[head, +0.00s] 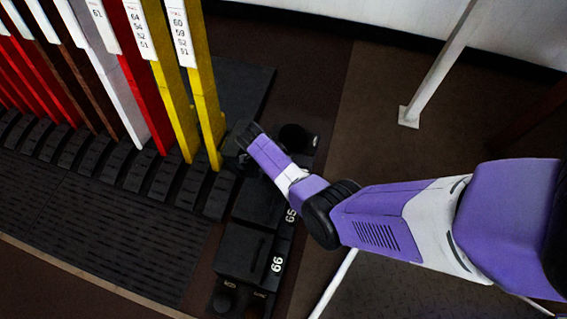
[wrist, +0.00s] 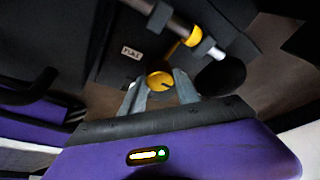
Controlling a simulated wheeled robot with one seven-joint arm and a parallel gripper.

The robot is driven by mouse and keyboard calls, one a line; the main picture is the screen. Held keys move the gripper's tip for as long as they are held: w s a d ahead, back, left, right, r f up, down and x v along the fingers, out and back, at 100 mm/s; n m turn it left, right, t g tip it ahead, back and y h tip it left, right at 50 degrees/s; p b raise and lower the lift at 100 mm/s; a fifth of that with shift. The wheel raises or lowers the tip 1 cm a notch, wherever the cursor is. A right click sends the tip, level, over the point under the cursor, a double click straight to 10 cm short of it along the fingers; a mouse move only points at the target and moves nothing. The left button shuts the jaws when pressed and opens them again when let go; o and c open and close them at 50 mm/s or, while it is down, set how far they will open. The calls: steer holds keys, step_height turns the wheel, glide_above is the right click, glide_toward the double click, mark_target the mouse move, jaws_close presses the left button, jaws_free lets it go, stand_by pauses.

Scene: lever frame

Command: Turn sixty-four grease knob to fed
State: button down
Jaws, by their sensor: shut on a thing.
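A round yellow knob (wrist: 158,81) with a dark mark on its face sits between the two grey fingertips of my gripper (wrist: 160,92) in the wrist view. The fingers are shut on its sides. No number or position wording for the knob can be read. In the head view my gripper (head: 245,138) reaches down into the dark machinery beside the levers, and my gripper and arm hide the knob there.
Yellow levers (head: 205,95) stand close left of my gripper. Black boxes marked 65 and 66 (head: 243,250) lie nearer. A pale post (head: 435,70) stands at right.

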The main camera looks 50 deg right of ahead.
steer(key=shift+a+f, duration=0.1)
steer(key=c, duration=0.9)
jaws_free()
steer(key=p+v, duration=0.4)
steer(key=v, duration=0.4)
steer(key=shift+s, duration=0.15)
